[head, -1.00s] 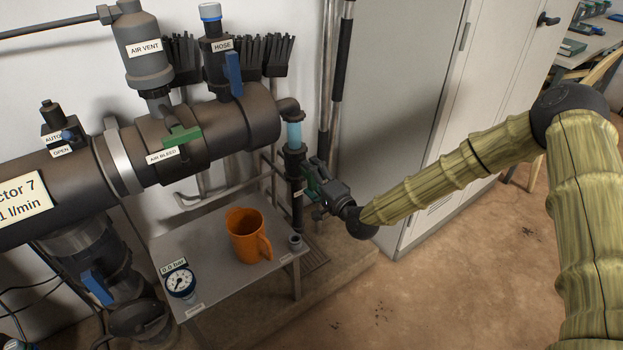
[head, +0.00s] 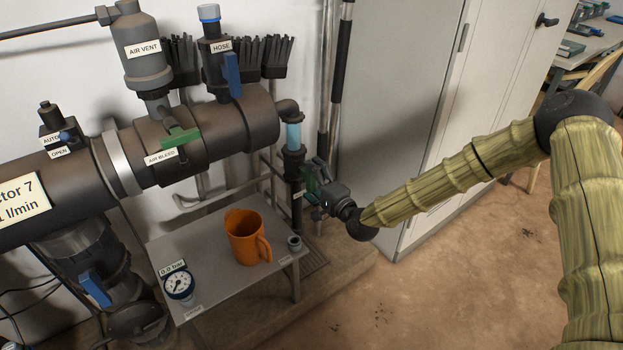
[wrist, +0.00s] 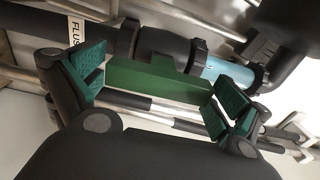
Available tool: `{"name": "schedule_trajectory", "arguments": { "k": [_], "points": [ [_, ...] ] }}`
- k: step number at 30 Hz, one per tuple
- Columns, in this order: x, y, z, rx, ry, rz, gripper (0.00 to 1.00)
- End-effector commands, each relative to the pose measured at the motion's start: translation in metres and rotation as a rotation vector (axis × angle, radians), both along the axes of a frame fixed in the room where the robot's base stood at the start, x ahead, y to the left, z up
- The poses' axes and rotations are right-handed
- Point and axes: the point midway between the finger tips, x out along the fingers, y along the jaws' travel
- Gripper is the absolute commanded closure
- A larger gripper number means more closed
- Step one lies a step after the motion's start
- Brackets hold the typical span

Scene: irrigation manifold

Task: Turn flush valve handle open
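The flush valve handle is a green bar (wrist: 150,80) on a dark pipe fitting in the wrist view. A partly cut-off label starting "FLUS" (wrist: 75,35) shows beside it. My gripper (wrist: 160,88) is open, with one teal-padded finger near each end of the bar. I cannot tell whether either pad touches it. In the head view my gripper (head: 314,186) is at the vertical flush pipe (head: 296,185), below the clear blue section (head: 294,134). There the handle is mostly hidden and hard to tell from the finger pads.
The large manifold pipe (head: 250,118) with a green air bleed handle (head: 180,139) lies to the left. A grey shelf below bears an orange jug (head: 244,238) and a pressure gauge (head: 180,285). A grey cabinet (head: 395,100) stands close behind my arm. Floor at right is clear.

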Motion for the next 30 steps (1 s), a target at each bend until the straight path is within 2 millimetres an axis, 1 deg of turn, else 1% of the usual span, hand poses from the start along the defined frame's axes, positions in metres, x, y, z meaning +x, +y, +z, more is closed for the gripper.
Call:
{"name": "schedule_trajectory", "arguments": {
  "k": [7, 11, 14, 24, 30],
  "points": [
    [-0.001, 0.0, 0.0, 0.0, 0.0, 0.001, 0.0],
    [-0.009, -0.007, 0.0, 0.0, 0.001, 0.0, 0.0],
    [-0.021, -0.015, 0.0, 0.002, 0.001, -0.001, 0.0],
    [-0.07, -0.052, 0.0, 0.0, 0.001, -0.001, 0.0],
    [-0.09, -0.066, 0.0, 0.001, -0.001, 0.0, 0.0]
  ]
}}
